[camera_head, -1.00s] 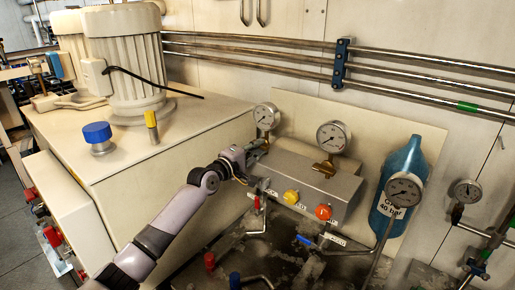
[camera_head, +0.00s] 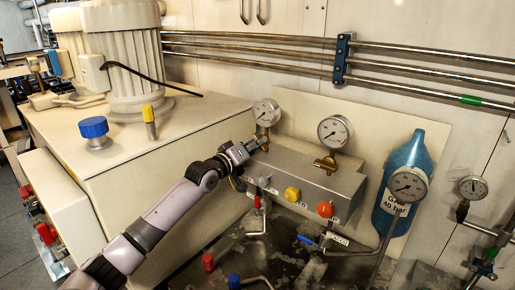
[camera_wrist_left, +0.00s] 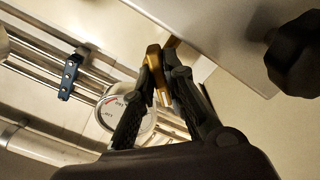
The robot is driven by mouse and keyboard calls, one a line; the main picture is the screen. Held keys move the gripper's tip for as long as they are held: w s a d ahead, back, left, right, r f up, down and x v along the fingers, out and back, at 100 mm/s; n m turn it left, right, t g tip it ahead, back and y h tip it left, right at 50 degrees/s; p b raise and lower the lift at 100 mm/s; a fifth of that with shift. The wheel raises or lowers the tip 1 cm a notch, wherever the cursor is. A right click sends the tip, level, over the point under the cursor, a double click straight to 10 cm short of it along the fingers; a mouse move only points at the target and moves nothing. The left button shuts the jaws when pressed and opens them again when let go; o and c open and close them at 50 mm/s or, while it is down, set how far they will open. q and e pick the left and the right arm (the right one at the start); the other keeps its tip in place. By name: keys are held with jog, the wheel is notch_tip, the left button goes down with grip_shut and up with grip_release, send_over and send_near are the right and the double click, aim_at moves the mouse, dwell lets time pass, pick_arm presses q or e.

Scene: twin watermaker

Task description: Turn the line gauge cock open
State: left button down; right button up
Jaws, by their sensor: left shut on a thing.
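The line gauge (camera_head: 266,112) is a round white dial at the left end of the grey metal manifold block, and its brass cock (camera_head: 264,135) sits just below it. My left gripper (camera_head: 258,143) reaches in from the left and is at the cock. In the left wrist view, the two dark fingers (camera_wrist_left: 163,85) are shut on a brass piece of the cock (camera_wrist_left: 154,62), with the gauge dial (camera_wrist_left: 124,113) behind the left finger. The exact angle of the cock's handle is hard to tell. My right gripper is not in view.
A second gauge (camera_head: 334,131) stands on brass fittings atop the manifold (camera_head: 310,175), which carries yellow (camera_head: 292,193) and red (camera_head: 325,209) knobs. A blue cylinder (camera_head: 401,180) with a gauge stands to the right. A dark knob (camera_wrist_left: 294,52) is near the gripper in the wrist view.

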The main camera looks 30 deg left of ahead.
pick_arm(q)
jog(key=m, duration=0.4)
jog(key=shift+f+m, duration=0.15)
jog(key=shift+m, duration=0.15)
jog(key=m, duration=0.4)
jog(key=shift+m, duration=0.4)
jog(key=c, duration=1.6)
grip_release()
jog(key=shift+c, duration=0.2)
jog(key=shift+s, duration=0.1)
jog(key=shift+s, duration=0.5)
jog(key=s, duration=1.1)
jog(key=shift+a, duration=0.45)
